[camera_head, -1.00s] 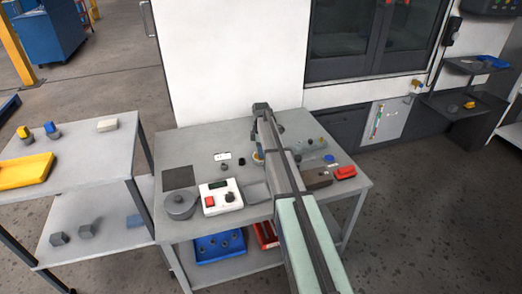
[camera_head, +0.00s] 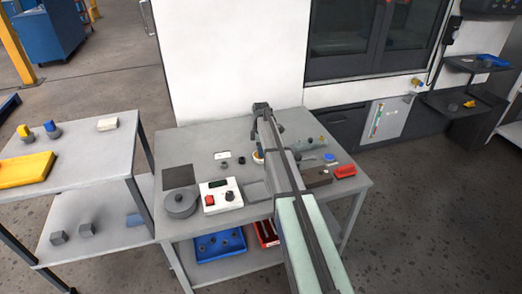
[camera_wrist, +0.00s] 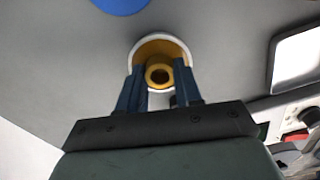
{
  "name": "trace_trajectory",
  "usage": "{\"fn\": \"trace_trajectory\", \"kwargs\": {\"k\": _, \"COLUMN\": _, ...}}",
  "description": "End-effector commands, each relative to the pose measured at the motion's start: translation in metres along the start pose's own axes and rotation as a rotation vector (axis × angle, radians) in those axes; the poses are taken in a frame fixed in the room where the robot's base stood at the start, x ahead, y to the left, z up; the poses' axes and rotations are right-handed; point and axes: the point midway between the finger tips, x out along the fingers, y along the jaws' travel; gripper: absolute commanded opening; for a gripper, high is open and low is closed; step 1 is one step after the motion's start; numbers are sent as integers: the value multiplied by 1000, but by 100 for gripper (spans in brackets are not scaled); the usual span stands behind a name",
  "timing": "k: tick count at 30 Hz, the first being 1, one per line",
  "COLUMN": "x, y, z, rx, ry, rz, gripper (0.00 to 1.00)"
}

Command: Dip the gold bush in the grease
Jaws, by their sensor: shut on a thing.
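The gold bush (camera_wrist: 160,62) is a short ring with a dark bore. In the wrist view it sits between the two blue fingers of my gripper (camera_wrist: 160,67), which are shut on it. Right behind it is a round white-rimmed dish with yellow-gold grease (camera_wrist: 147,47). The bush overlaps the grease in this view; I cannot tell whether it touches it. In the head view the dish (camera_head: 258,156) shows partly at the left edge of my arm. The arm hides the bush and fingertips there.
The grey bench (camera_head: 215,140) also holds a grey round pot (camera_head: 181,204), a white control box (camera_head: 220,197), a brown block (camera_head: 317,177) and a red block (camera_head: 344,171). Part of a blue round thing (camera_wrist: 120,4) shows at the top of the wrist view.

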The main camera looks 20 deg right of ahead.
Motion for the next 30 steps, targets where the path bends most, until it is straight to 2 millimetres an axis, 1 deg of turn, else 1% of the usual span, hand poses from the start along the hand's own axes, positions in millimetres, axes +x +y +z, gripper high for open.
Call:
{"fn": "trace_trajectory", "kwargs": {"k": 17, "x": 1, "y": 0, "z": 0, "rx": 0, "ry": 0, "rz": -2, "gripper": 10}}
{"fn": "trace_trajectory", "kwargs": {"k": 20, "x": -2, "y": 0, "z": 0, "rx": 0, "ry": 0, "rz": -1, "gripper": 10}}
{"fn": "trace_trajectory", "kwargs": {"k": 30, "x": -24, "y": 0, "z": 0, "rx": 0, "ry": 0, "rz": 0, "gripper": 10}}
